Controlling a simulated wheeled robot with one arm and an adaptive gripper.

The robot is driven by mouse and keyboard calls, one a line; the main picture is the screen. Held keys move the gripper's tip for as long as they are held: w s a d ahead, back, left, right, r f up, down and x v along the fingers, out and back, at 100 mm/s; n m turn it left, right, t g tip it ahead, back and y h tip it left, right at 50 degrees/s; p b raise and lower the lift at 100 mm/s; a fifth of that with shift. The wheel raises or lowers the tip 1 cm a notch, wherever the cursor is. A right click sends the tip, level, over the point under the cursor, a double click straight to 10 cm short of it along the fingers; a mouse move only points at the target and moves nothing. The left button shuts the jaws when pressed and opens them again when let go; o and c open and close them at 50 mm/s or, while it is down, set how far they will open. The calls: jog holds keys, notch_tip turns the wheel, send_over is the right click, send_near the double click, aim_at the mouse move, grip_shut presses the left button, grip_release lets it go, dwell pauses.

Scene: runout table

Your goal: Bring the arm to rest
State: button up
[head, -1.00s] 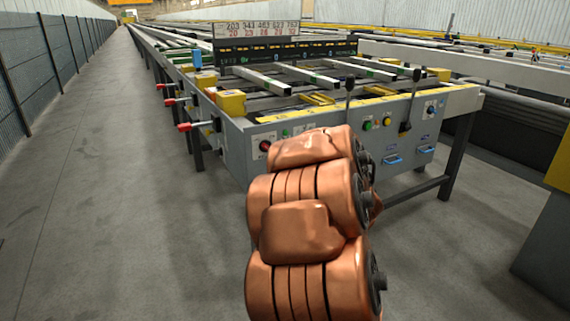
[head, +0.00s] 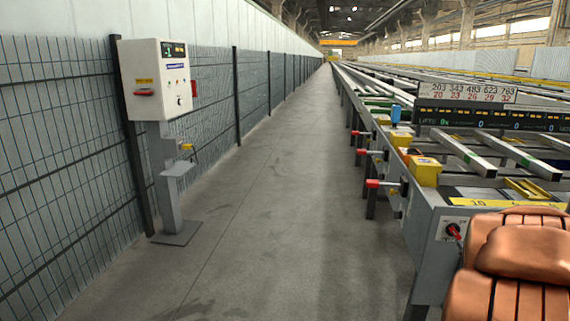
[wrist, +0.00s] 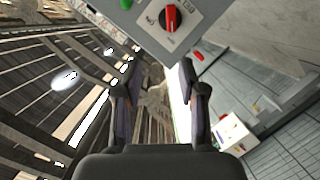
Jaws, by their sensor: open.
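My gripper (wrist: 160,95) shows in the wrist view with its two dark fingers apart and nothing between them. Beyond the fingertips, at the top of that view, is a grey panel with a red-and-black rotary switch (wrist: 171,18) and a green button (wrist: 126,4). The fingers look apart from the switch. In the head view my copper-coloured arm fills the lower right corner, and my gripper is out of that picture. The same switch (head: 453,231) shows on the end of the runout table (head: 428,240), just left of my arm.
A white control box (head: 158,80) on a grey post stands at the left by the mesh fence (head: 60,170). Red-tipped handles (head: 374,184) stick out from the table's left side. The concrete aisle (head: 285,190) between fence and table is clear.

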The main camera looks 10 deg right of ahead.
jog(key=s+a+r+m+g+y+p, duration=0.1)
jog(key=s+a+r+m+g+p, duration=0.1)
jog(key=s+a+r+g+p, duration=0.4)
jog(key=s+a+r+m+g+y+p, duration=0.1)
jog(key=s+a+r+m+g+p, duration=0.1)
jog(key=a+r+p, duration=0.65)
jog(key=s+a+r+g+y+p, duration=0.2)
jog(key=s+a+r+g+p, duration=0.1)
jog(key=s+a+p, duration=0.4)
jog(key=s+a+r+n+g+y+p, duration=0.1)
jog(key=s+a+r+g+y+p, duration=0.2)
jog(key=s+a+p, duration=0.5)
jog(key=s+a+r+g, duration=0.1)
jog(key=s+a+r, duration=0.1)
jog(key=s+a, duration=0.3)
jog(key=shift+s+a, duration=0.2)
jog(key=shift+a, duration=1.6)
